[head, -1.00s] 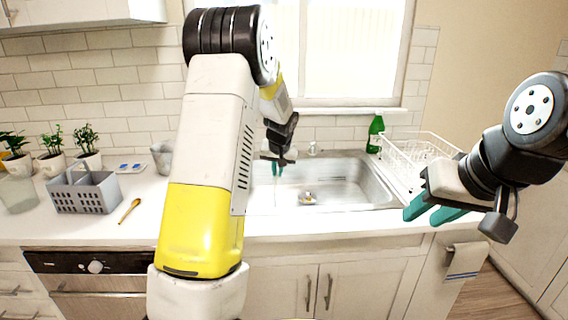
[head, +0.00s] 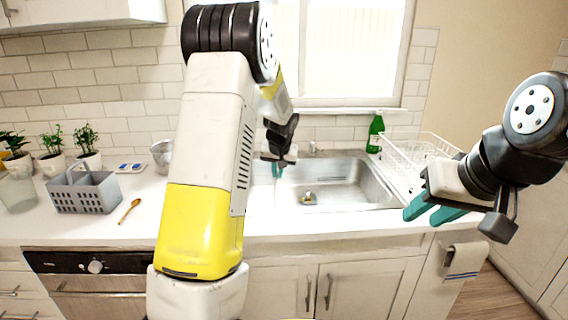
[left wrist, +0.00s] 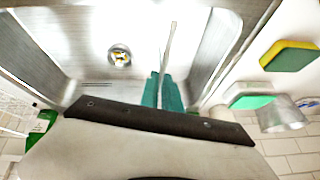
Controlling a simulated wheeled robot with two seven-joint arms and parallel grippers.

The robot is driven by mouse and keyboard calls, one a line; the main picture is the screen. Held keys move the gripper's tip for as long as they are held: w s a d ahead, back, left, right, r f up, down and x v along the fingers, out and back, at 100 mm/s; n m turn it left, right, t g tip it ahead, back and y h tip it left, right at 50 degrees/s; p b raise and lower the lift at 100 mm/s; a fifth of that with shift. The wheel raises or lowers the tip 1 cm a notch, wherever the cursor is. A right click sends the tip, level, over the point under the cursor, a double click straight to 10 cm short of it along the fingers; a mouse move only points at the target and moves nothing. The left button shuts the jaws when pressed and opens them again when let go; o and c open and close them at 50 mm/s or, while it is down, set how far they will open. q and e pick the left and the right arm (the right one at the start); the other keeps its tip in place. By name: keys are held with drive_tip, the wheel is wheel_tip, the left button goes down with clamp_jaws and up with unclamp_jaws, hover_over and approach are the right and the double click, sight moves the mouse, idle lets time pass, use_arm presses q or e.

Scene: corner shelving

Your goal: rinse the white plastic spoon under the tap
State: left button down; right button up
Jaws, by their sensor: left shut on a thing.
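My left gripper (head: 278,170) is over the left part of the sink (head: 350,168), its teal fingers pointing down. In the left wrist view the left gripper (left wrist: 163,92) is shut on the white plastic spoon (left wrist: 171,45), a thin pale strip reaching out past the fingertips over the basin. Part of the spoon is hidden between the fingers. A small part of what looks like the tap (head: 313,149) shows behind the sink; I cannot make out its spout or any water. My right gripper (head: 433,212) is open and empty, in front of the counter at the right.
A drain (left wrist: 120,56) with a yellowish piece lies in the basin. A green bottle (head: 376,133) and white dish rack (head: 415,148) stand right of the sink. A grey caddy (head: 84,193), wooden spoon (head: 129,210) and metal cup (head: 161,154) are at left. Sponges (left wrist: 290,56) lie beside the sink.

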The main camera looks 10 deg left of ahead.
idle(0.4)
use_arm(q)
drive_tip(key=s+d+r, duration=0.1)
drive_tip(key=s+r, duration=0.3)
drive_tip(key=shift+s+d, duration=0.35)
idle(0.4)
